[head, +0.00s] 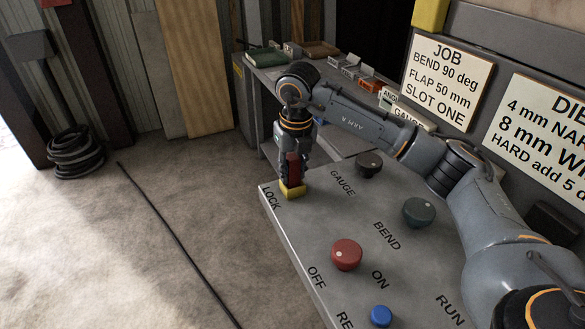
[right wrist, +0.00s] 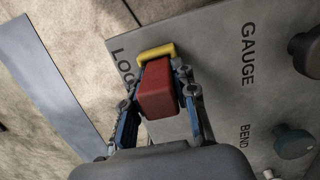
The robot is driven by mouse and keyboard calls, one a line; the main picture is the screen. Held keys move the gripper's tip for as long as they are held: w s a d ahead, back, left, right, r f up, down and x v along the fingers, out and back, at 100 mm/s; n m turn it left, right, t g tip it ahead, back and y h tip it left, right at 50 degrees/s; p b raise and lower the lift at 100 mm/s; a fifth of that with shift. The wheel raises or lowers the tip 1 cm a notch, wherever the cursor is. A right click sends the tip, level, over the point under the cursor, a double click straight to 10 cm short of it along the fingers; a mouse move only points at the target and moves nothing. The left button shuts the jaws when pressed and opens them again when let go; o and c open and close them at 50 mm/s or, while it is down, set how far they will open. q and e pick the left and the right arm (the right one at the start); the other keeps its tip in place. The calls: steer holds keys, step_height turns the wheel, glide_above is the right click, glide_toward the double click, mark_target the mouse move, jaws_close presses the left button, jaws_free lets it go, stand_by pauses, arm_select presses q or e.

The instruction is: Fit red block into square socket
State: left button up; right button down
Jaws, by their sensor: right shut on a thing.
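The red block (head: 291,167) is upright between the fingers of my right gripper (head: 291,175), which is shut on it. The yellow square socket (head: 293,192) sits at the far left corner of the grey panel, beside the word LOCK. In the head view the block's lower end is right at the socket's top. In the right wrist view the block (right wrist: 158,95) lies between both fingers, and the yellow socket (right wrist: 155,50) shows just past its far end. The block's lower end is hidden, so I cannot tell whether it is inside the socket. My left gripper is not in view.
The grey panel (head: 310,235) carries a dark GAUGE knob (head: 369,163), a green BEND knob (head: 419,211), a red knob (head: 347,254) and a blue button (head: 381,316). Behind it, a bench holds a green book (head: 266,57) and small boxes. Open floor lies left.

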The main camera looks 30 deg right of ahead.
steer(key=shift+f, duration=0.2)
steer(key=shift+f+b, duration=0.2)
steer(key=shift+b, duration=0.1)
steer(key=shift+s+a+f, duration=0.1)
steer(key=shift+s+f, duration=0.2)
steer(key=shift+f, duration=0.1)
steer(key=c, duration=1.1)
jaws_free()
steer(key=shift+f+b, duration=0.15)
steer(key=shift+b, duration=0.15)
steer(key=shift+o, duration=0.2)
steer(key=shift+w+f, duration=0.1)
steer(key=shift+w, duration=0.05)
